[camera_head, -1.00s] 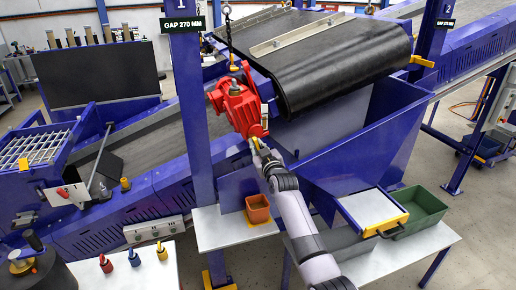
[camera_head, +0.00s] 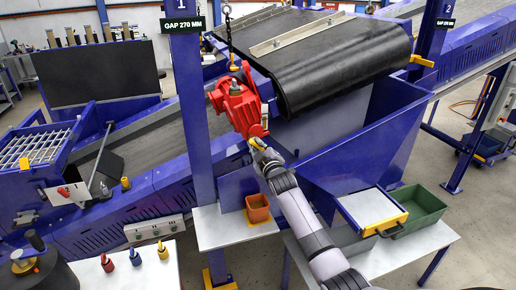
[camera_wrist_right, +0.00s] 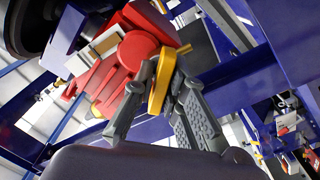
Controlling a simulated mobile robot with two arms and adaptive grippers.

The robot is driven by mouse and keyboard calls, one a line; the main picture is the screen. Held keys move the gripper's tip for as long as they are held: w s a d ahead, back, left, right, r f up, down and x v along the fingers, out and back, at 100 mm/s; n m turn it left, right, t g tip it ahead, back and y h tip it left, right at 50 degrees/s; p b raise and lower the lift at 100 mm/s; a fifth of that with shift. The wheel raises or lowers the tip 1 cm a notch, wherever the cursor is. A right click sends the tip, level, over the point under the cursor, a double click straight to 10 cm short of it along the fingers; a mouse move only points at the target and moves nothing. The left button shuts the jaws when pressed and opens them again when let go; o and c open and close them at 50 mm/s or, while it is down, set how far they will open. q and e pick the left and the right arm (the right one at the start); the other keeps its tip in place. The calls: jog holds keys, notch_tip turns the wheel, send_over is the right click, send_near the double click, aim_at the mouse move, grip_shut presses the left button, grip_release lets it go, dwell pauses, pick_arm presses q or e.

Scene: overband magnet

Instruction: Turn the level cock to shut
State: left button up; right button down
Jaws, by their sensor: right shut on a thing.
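The red gearbox-like housing (camera_head: 238,105) hangs at the head end of the belt unit, by the blue post marked 1. It also shows in the wrist view (camera_wrist_right: 135,52). A yellow lever (camera_wrist_right: 161,82), which looks like the level cock's handle, stands at the housing's lower side. My right gripper (camera_head: 259,147) is at the housing's lower end. In the wrist view its fingers (camera_wrist_right: 165,88) are shut on the yellow lever, one on each side. The cock's body behind the lever is mostly hidden. My left gripper is not in view.
The blue post (camera_head: 193,120) stands close left of the housing, and a blue chute wall (camera_head: 345,150) is close right. Below are an orange bin (camera_head: 257,208), a green bin (camera_head: 416,211) and a yellow-edged tray (camera_head: 371,208). Small coloured bottles (camera_head: 134,257) stand on a white table at lower left.

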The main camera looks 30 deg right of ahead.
jog(key=shift+f, duration=0.2)
jog(key=shift+n, duration=1.4)
jog(key=shift+a, duration=0.1)
jog(key=shift+n, duration=2.6)
jog(key=c, duration=1.8)
grip_release()
jog(key=shift+o, duration=1.3)
jog(key=shift+r, duration=0.1)
